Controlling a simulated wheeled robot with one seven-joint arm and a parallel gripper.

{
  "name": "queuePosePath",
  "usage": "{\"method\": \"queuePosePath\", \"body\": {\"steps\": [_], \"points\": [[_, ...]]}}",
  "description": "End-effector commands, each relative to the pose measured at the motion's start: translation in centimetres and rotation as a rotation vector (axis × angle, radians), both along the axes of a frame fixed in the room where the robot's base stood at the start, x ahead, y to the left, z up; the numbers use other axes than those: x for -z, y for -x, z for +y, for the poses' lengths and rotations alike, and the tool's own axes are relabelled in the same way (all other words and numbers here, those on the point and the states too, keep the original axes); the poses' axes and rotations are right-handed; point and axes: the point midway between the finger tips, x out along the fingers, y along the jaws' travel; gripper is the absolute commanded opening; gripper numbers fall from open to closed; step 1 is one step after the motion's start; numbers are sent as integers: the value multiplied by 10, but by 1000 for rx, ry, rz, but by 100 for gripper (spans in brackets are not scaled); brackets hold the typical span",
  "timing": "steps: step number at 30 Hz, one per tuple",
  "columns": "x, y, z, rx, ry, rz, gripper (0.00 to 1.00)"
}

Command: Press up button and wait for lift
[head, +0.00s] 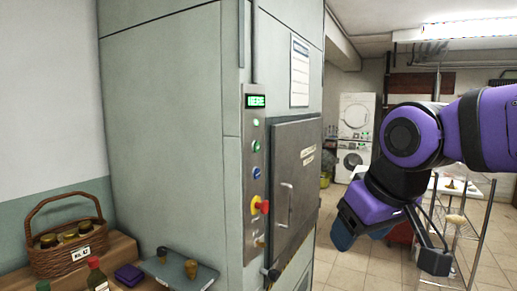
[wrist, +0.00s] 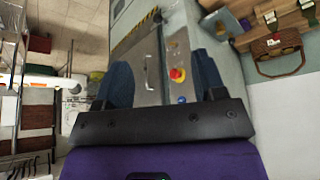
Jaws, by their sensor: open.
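The lift is a tall grey-green cabinet with a metal door (head: 296,170) that stands shut. Left of the door is a narrow control panel (head: 253,190) with a lit green display (head: 256,101). I cannot read which one is up. The red button also shows in the wrist view (wrist: 177,74), with the blue button (wrist: 182,99) nearby. My gripper (head: 392,250) is open and empty, right of the door, apart from the panel.
A wicker basket of jars (head: 66,250) and a grey-blue tray (head: 178,270) sit on a wooden shelf left of the panel. A wire rack (head: 470,225) stands behind my arm at right. White stacked machines (head: 356,135) stand at the back.

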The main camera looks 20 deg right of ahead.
Motion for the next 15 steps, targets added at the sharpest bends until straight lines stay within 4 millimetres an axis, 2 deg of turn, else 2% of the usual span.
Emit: {"method": "queuePosePath", "body": {"steps": [1,6,8,15], "points": [[0,0,0,0,0,0,51],[0,0,0,0,0,0,12],[0,0,0,0,0,0,0],[0,0,0,0,0,0,0]]}}
